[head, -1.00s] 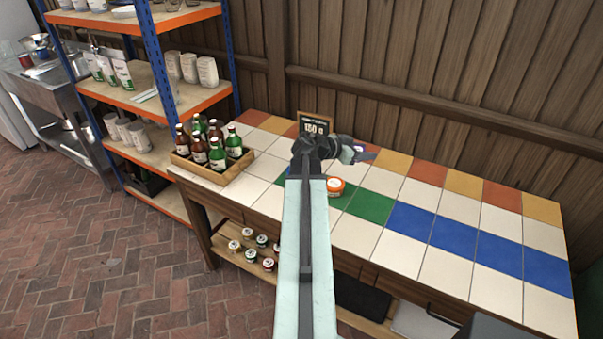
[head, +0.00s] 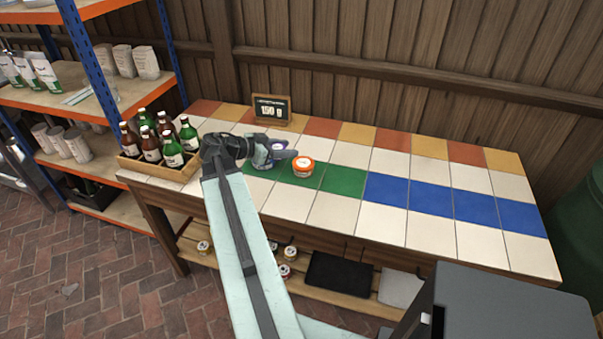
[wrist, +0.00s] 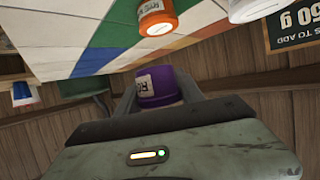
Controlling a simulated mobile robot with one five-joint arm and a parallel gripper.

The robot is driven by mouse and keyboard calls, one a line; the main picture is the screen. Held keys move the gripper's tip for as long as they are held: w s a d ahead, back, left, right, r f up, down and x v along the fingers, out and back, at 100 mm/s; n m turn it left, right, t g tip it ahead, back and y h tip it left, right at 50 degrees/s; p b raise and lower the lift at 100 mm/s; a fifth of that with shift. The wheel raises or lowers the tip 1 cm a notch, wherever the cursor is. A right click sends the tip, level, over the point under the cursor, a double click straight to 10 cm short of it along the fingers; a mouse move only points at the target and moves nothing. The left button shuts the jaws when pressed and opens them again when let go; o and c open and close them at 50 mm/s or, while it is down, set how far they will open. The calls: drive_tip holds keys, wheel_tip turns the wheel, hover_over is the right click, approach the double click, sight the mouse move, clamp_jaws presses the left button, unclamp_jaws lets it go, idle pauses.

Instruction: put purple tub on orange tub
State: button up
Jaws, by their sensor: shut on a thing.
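The purple tub (wrist: 157,88) is held between the fingers of my gripper (wrist: 160,95) in the wrist view, with part of it hidden by the gripper. In the head view my gripper (head: 283,152) is shut over the worktop, just left of and behind the orange tub in the picture.
Another white tub (wrist: 254,8) shows near the orange one in the wrist view. A sign reading 150 g (head: 271,110) stands at the back. A bottle crate (head: 150,165) is at the left. The tiled worktop (head: 420,230) is clear to the right.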

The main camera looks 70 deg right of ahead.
drive_tip(key=w+a+f+b, duration=0.2)
drive_tip(key=a+f, duration=0.1)
drive_tip(key=a, duration=0.2)
hover_over(310, 160)
drive_tip(key=shift+s+f+m+g+y+b, duration=0.1)
drive_tip(key=shift+f+m+g+y+b, duration=0.25)
drive_tip(key=shift+f, duration=0.3)
wheel_tip(310, 160, down, 4)
drive_tip(key=b, duration=0.4)
drive_tip(key=shift+r, duration=0.25)
drive_tip(key=shift+a, duration=0.1)
drive_tip(key=shift+f, duration=0.2)
drive_tip(key=o, duration=1.3)
drive_tip(key=shift+o, duration=0.2)
